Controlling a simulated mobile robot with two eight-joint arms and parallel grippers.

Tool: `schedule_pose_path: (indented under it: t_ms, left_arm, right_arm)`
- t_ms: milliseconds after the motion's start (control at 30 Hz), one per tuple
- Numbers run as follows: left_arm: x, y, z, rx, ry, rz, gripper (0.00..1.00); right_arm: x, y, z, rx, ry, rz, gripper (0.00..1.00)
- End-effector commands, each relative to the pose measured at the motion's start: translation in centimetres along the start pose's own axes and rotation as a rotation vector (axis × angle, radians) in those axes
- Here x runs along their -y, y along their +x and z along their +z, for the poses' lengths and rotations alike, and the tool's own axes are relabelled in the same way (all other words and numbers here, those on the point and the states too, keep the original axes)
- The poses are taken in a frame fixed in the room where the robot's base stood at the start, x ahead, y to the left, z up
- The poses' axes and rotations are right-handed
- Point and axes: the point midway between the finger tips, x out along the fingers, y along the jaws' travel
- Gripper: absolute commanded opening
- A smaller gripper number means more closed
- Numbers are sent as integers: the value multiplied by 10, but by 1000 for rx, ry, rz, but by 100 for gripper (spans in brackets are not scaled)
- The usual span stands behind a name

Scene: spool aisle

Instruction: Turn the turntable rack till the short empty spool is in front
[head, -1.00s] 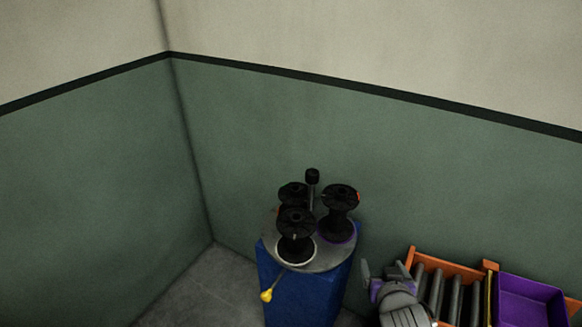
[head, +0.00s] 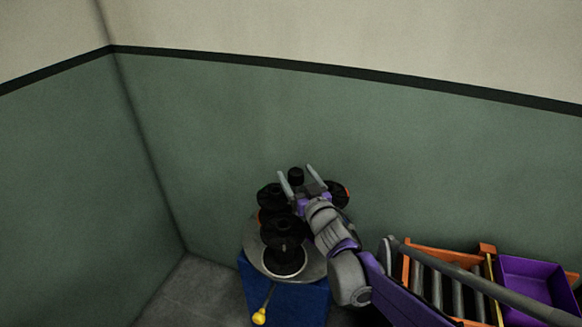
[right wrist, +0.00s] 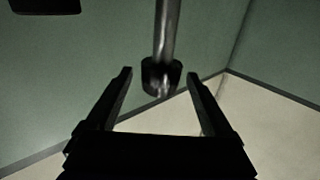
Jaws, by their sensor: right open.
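The turntable rack has a grey round plate (head: 313,268) on a blue stand (head: 300,303). Several black spools stand on it: a front spool (head: 283,224) over a white ring, a back-left spool (head: 270,196), and a right spool (head: 340,196) partly hidden by my arm. I cannot tell which is the short empty one. A post with a black cap (head: 296,176) rises from the middle. My right gripper (head: 297,170) is open at the cap. In the right wrist view the cap (right wrist: 161,78) lies between the spread fingertips, with gaps on both sides. My left gripper is not in view.
An orange frame with grey rollers (head: 435,288) and a purple bin (head: 530,285) stand to the right. Green walls (head: 210,130) meet in a corner behind the rack. Left floor is clear.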

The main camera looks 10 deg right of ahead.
Motion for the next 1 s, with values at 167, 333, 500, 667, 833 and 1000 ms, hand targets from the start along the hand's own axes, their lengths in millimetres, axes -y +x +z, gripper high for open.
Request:
schedule_pose_path:
  t_ms: [167,333,500,667,833,1000]
  left_arm:
    - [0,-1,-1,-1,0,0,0]
    - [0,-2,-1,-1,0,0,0]
    - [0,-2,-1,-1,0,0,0]
    - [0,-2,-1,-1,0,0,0]
    - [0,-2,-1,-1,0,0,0]
    - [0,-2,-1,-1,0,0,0]
  right_arm:
    - [0,27,0,1,0,1,86]
    - [0,37,0,1,-2,1,86]
    - [0,38,0,1,-2,1,86]
    - [0,38,0,1,-1,1,78]
    - [0,38,0,1,-1,1,47]
    - [0,38,0,1,-1,1,16]
